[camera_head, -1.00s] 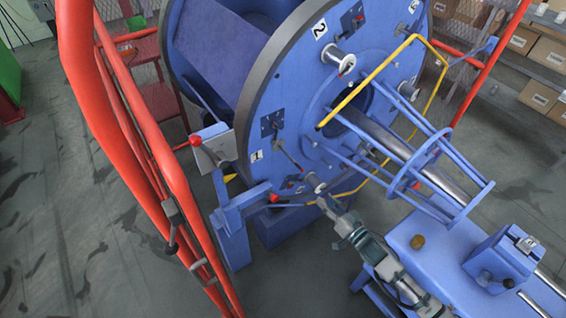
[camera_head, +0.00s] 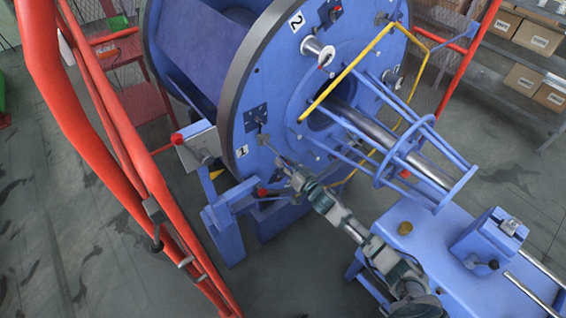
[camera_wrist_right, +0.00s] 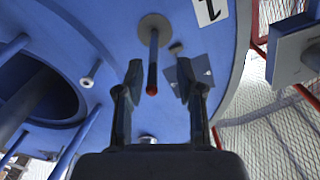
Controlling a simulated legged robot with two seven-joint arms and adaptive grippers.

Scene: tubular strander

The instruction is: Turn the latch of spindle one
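The blue disc (camera_head: 290,110) carries a white label "1" (camera_head: 242,151). Near it a thin metal lever latch (camera_head: 265,140) sits on the disc face; its end is hard to make out there. In the right wrist view the latch (camera_wrist_right: 153,62) hangs from a round pale base and ends in a red tip. My right gripper (camera_head: 286,163) is close to the disc beside the latch. In the wrist view the right gripper (camera_wrist_right: 158,95) is open, with the red tip appearing between its fingers; no contact is visible. My left gripper is not in view.
Red guard rails (camera_head: 130,150) run along the left. A yellow bent bar (camera_head: 345,75) and a blue tubular cage (camera_head: 400,150) stand out from the disc on the right. A red-knobbed lever (camera_head: 177,139) is left of the disc. A blue machine bed (camera_head: 430,235) is at lower right.

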